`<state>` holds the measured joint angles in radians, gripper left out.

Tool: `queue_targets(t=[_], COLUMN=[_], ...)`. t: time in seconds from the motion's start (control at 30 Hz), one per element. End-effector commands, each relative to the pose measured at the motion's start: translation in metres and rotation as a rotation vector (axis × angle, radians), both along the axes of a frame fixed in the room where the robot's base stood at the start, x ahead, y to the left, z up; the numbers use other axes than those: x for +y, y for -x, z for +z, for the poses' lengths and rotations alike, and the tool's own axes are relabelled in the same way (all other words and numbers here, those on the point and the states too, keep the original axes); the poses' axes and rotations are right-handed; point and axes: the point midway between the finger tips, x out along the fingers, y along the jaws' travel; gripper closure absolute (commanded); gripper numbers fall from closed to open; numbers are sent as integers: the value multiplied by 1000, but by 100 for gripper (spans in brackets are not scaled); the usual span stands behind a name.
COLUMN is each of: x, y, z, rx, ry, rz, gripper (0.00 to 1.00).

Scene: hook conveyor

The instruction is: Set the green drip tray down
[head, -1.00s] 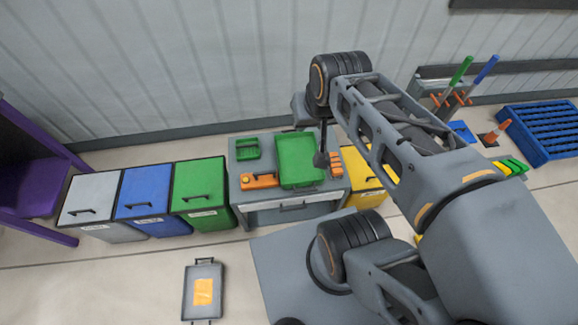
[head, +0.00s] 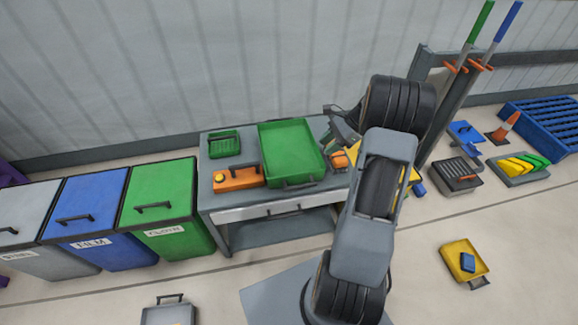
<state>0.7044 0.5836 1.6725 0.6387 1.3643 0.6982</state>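The large green drip tray (head: 291,153) lies on the right half of the grey workbench (head: 222,169) in the head view. It looks flat and empty, with a handle at its near edge. Whether it rests fully on the top is hard to tell. My gripper (head: 338,128) is beside the tray's far right corner. My arm hides part of it, and I cannot tell whether its fingers are open or touch the tray.
Grey, blue and green bins (head: 160,206) stand to the left.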

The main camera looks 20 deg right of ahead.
Motion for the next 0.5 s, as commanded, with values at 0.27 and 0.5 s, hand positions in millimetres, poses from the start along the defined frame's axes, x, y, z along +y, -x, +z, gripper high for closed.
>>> queue_targets(t=[0.27, 0.5], x=[3, 32], y=[-4, -10], z=[-48, -76], rx=[31, 31], ry=[-54, -53], rz=[-61, -61], gripper=[65, 65])
